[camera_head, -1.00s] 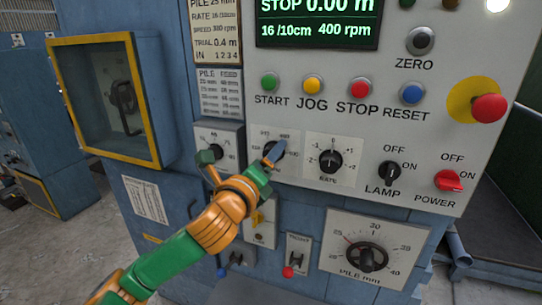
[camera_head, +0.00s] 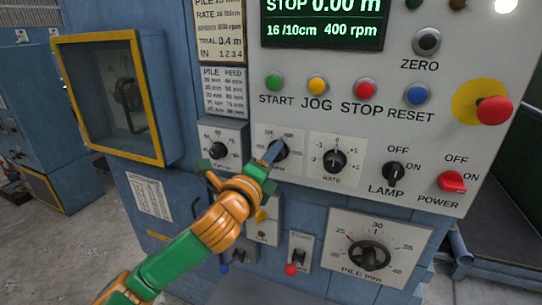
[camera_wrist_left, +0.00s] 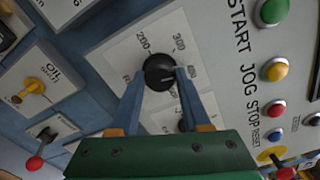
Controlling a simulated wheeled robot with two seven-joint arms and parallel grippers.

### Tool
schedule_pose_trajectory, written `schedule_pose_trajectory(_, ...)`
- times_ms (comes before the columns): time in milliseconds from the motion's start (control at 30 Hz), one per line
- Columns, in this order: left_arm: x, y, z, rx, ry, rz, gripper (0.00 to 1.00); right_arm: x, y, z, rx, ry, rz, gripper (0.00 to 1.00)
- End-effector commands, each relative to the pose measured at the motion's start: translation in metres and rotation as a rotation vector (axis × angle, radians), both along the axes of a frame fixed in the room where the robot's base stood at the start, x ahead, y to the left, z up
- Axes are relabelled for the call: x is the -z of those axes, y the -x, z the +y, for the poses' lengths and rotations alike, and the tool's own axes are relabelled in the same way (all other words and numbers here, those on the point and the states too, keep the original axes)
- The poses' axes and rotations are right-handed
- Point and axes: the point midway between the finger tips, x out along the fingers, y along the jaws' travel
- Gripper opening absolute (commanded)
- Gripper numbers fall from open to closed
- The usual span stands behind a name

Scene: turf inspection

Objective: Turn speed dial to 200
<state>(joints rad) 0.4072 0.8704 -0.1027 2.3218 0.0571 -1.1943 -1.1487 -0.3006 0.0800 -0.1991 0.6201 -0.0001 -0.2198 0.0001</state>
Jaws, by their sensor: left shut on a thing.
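The speed dial is a round black knob (camera_wrist_left: 159,70) on a white scale plate. In the left wrist view its scale shows 200 and 300, and other numbers are partly hidden. In the head view the dial's plate (camera_head: 263,130) is partly covered by my left gripper (camera_head: 273,150). My left gripper (camera_wrist_left: 160,75) is shut on the knob, with one blue finger on each side. I cannot clearly read the knob's pointer. The green display (camera_head: 322,25) reads STOP, 0.00 m, 16/10cm and 400 rpm. My right gripper is not in view.
The rate dial (camera_head: 335,160) is close at the right. A smaller dial (camera_head: 218,150) is close at the left. Push buttons (camera_head: 317,86) line the panel above, and the lamp switch (camera_head: 393,174) is further right. A yellow-framed box (camera_head: 152,105) juts out at the left.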

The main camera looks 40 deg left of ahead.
Motion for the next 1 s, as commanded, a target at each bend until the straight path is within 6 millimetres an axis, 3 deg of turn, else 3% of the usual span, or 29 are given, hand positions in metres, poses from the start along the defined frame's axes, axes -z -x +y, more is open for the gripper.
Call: schedule_pose_trajectory(1000,-0.004,0.000,0.001,0.001,0.939,-0.234,0.00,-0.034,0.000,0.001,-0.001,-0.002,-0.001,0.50)
